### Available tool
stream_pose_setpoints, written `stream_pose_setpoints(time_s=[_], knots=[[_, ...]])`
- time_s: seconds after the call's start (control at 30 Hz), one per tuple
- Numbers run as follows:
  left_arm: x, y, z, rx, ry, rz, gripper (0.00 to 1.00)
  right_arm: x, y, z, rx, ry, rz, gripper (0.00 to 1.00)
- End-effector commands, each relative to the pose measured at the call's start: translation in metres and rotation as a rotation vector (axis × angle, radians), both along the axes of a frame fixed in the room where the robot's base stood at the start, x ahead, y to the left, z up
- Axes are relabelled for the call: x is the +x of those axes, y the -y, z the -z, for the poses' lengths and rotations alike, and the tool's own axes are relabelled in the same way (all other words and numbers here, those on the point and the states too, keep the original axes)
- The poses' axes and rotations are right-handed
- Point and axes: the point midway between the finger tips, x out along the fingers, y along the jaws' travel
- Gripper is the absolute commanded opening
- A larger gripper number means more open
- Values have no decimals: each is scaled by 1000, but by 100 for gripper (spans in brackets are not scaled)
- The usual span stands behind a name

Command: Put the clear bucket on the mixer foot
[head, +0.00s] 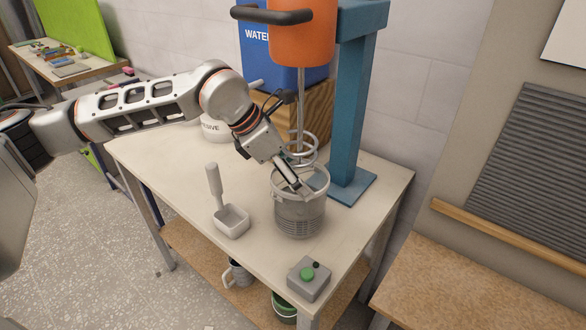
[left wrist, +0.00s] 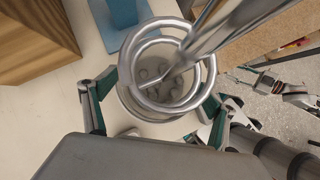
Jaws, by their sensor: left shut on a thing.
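The clear bucket (head: 299,217), greyish and ribbed, is upright at the near left of the blue mixer foot (head: 356,190), not on it. I cannot tell whether its bottom touches the table. My left gripper (head: 303,192) reaches down over the bucket and is shut on it. In the left wrist view my left fingers (left wrist: 155,112) lie on either side of the bucket (left wrist: 160,130). The mixer's metal spiral whisk (head: 303,152) hangs by the bucket's rim and covers much of the bucket in the wrist view. My right gripper (left wrist: 252,78) appears small in the wrist view, its opening unclear.
The orange mixer head (head: 303,40) and blue column (head: 349,100) stand over the table (head: 160,162). A white scoop-like tray (head: 231,220) lies left of the bucket. A green-button box (head: 308,277) sits at the front corner. A wooden block (head: 320,105) is behind.

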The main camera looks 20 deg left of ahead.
Motion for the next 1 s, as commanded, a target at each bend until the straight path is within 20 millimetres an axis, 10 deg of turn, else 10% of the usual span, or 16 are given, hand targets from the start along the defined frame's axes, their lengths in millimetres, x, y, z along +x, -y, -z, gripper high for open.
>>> stream_pose_setpoints(time_s=[0.37,0.4,0.43,1.0], knots=[[1,0,17,-3,8,0,30,0,0,-3,0,0,0,40],[0,-1,20,0,0,-1,91,0,0,-3,0,0,0,40],[0,-1,20,0,0,-1,99,0,0,-3,0,0,0,40],[-9,-14,-5,0,4,-2,100,0,0,-1,0,0,0,40]])
